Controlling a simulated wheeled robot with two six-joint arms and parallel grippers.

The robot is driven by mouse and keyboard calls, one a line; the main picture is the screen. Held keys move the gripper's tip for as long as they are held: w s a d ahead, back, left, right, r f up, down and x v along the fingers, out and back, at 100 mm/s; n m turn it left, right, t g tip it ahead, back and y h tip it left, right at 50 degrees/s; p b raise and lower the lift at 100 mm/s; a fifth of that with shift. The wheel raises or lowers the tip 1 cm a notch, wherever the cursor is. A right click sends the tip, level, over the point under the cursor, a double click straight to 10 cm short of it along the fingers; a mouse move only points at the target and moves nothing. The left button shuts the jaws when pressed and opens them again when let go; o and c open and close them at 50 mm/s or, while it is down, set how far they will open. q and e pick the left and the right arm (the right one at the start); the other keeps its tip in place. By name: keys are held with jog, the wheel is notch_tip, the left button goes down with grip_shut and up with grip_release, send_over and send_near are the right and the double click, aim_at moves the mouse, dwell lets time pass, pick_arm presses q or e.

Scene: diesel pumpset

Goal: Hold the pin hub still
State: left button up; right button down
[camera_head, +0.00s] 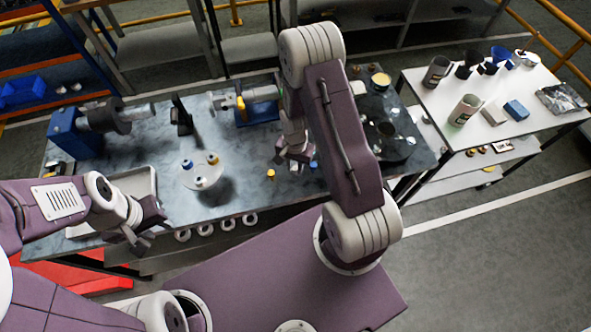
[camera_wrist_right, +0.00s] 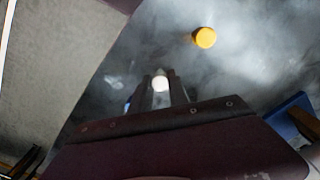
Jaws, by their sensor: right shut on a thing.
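A round pale disc with several coloured pieces (camera_head: 200,171) stands on the bench, left of my right gripper; I take it for the pin hub but cannot be sure. My right gripper (camera_head: 292,160) is low over the bench, right of the disc and apart from it. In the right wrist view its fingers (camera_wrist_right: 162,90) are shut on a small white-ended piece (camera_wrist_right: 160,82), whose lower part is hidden. My left gripper (camera_head: 140,232) is by the bench's front left, apart from the disc; its finger gap is unclear.
A small yellow piece (camera_head: 270,174) lies between disc and right gripper; it also shows in the right wrist view (camera_wrist_right: 204,38). A blue machine (camera_head: 75,135) is at the left. A tray (camera_head: 135,182) lies near my left gripper. A white table (camera_head: 500,95) holds cups.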

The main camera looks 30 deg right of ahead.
aim_at(295, 168)
jog(key=shift+r, duration=0.1)
dwell(0.4)
notch_tip(295, 168, up, 4)
jog(key=p, duration=0.3)
jog(key=shift+f, duration=0.25)
